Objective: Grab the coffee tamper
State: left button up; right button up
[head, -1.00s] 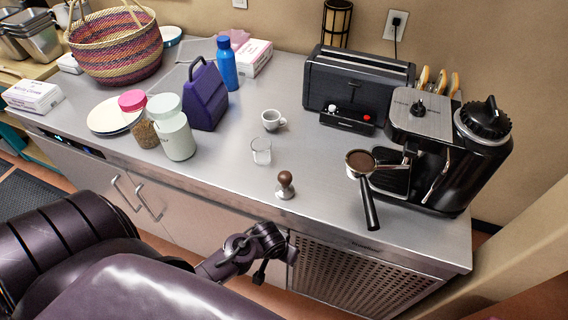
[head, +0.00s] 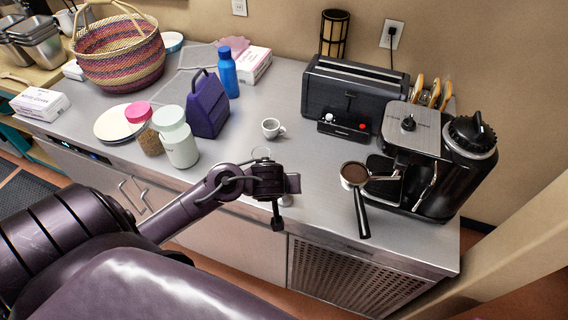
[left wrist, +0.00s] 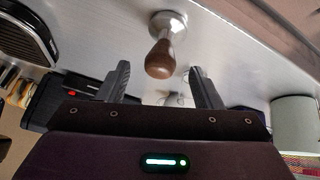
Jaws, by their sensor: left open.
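The coffee tamper, with a brown handle and a shiny metal base, shows in the left wrist view (left wrist: 161,58). It stands on the steel counter (head: 325,215) near the front edge. In the head view my left gripper (head: 280,184) hides nearly all of it. In the left wrist view my left gripper (left wrist: 158,72) is open and empty. The tamper's handle points toward the gap between its two fingers, and I see no contact. My right gripper is in neither view.
A black portafilter (head: 359,195) and the espresso grinder (head: 440,165) stand to the right. A white cup (head: 271,128) and a partly hidden clear glass (head: 262,152) are behind the gripper.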

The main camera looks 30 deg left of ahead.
pick_arm(q)
jog(key=x, duration=0.5)
jog(key=shift+a, duration=0.1)
jog(key=shift+r, duration=0.1)
jog(key=c, duration=1.2)
jog(key=shift+r, duration=0.1)
jog(key=shift+c, duration=0.2)
